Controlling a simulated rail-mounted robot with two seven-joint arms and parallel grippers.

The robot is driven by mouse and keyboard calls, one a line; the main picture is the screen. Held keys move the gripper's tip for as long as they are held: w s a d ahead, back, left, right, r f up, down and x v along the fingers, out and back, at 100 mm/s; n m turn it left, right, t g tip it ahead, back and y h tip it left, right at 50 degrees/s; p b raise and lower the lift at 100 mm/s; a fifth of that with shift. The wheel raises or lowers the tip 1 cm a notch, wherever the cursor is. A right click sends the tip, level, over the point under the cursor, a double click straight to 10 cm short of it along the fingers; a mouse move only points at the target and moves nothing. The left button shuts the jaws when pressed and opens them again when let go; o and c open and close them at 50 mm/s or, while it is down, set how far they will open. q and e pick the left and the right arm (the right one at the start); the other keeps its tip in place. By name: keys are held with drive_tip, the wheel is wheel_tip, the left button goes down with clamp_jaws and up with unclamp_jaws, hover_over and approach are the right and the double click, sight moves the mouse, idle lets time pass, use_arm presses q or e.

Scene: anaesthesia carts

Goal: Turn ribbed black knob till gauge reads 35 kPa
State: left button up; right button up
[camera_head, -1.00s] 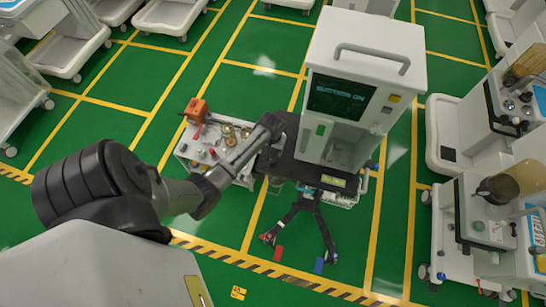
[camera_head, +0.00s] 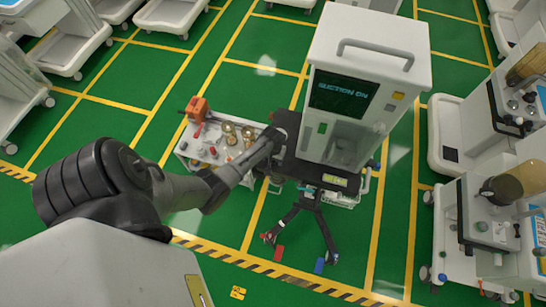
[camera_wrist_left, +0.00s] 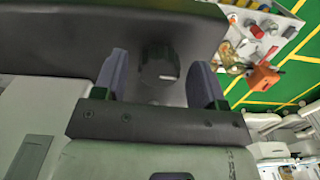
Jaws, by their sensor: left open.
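The ribbed black knob (camera_wrist_left: 158,66) shows in the left wrist view on a dark panel, between the two blue-grey fingers of my left gripper (camera_wrist_left: 158,80). The fingers are open, with a visible gap on each side of the knob. In the head view my left gripper (camera_head: 276,137) reaches the left edge of the dark shelf under the white suction unit (camera_head: 395,42); the knob cannot be made out there. A small yellow-green display (camera_head: 335,180) is on the front of the shelf; its reading is too small to tell. My right gripper is not in view.
The unit's screen (camera_head: 345,95) reads SUCTION ON. A cart top (camera_head: 190,152) with brass fittings and an orange device (camera_head: 198,108) stands left of the unit, close to my left arm. Other carts (camera_head: 480,215) stand at the right.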

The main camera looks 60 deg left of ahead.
use_arm(q)
drive_tip(key=c, duration=0.9)
drive_tip(key=shift+r+m+p, duration=0.25)
drive_tip(key=shift+m+p, duration=0.55)
drive_tip(key=shift+m, duration=0.1)
drive_tip(key=shift+f+m+p, duration=0.1)
drive_tip(key=shift+m+p, duration=0.3)
drive_tip(key=shift+m, duration=0.7)
drive_tip(key=shift+f+m, duration=0.1)
drive_tip(key=shift+m, duration=0.5)
drive_tip(key=o, duration=0.8)
drive_tip(key=shift+c, duration=0.2)
drive_tip(key=shift+o, duration=0.7)
